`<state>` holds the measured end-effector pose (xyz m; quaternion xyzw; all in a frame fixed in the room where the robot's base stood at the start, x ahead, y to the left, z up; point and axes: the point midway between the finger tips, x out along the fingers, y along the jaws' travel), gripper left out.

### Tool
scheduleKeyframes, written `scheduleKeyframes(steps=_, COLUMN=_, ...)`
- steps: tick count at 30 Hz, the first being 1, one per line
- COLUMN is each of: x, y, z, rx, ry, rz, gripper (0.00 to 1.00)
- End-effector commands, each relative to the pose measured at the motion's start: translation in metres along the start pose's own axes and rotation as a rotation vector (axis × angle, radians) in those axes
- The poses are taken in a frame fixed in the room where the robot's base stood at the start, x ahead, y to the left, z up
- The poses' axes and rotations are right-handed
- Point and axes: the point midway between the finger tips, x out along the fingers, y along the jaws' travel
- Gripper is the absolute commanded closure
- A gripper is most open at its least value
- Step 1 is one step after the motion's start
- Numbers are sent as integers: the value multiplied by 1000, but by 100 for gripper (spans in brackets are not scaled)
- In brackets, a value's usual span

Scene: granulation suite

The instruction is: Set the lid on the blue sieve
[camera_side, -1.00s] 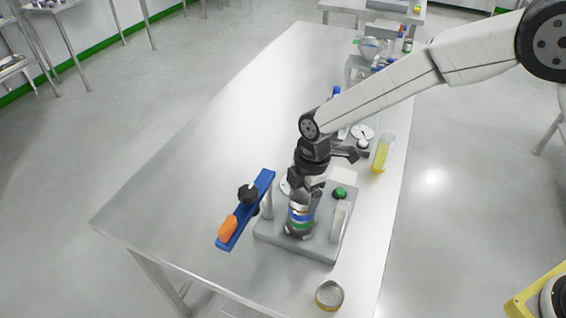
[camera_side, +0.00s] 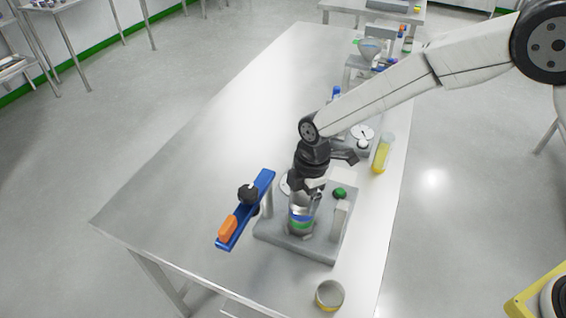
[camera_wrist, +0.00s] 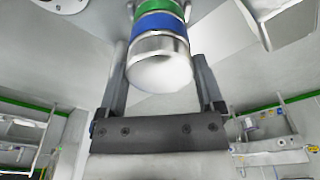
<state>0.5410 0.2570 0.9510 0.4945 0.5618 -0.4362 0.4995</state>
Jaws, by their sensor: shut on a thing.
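The blue sieve (camera_side: 301,213) sits above a green-banded sieve (camera_side: 300,225) in an upright stack on the grey shaker base (camera_side: 270,232). My gripper (camera_side: 304,202) is over the top of this stack. In the wrist view, a round silver piece, which I take for the lid (camera_wrist: 160,72), lies between my fingers, which are shut on its sides. It is in line with the blue band (camera_wrist: 160,24). I cannot tell whether the lid rests fully on the sieve or just above it.
A blue bar with an orange end (camera_side: 228,230) and a black knob (camera_side: 248,193) stands left of the stack. A green button (camera_side: 340,193) is at the right. An open round sieve (camera_side: 329,295) lies near the front edge. A yellow-filled cylinder (camera_side: 382,153) stands behind. The table's left is clear.

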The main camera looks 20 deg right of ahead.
Motion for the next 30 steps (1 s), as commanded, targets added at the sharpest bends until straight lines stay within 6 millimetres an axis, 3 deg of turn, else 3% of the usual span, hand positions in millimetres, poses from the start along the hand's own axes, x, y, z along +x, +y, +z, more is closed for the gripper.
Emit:
scheduleKeyframes(steps=26, x=1, y=0, z=0, rx=0, ry=0, rz=1, gripper=76)
scheduleKeyframes(steps=27, x=1, y=0, z=0, rx=0, ry=0, rz=1, gripper=1)
scheduleKeyframes(steps=30, x=1, y=0, z=0, rx=0, ry=0, rz=1, gripper=0)
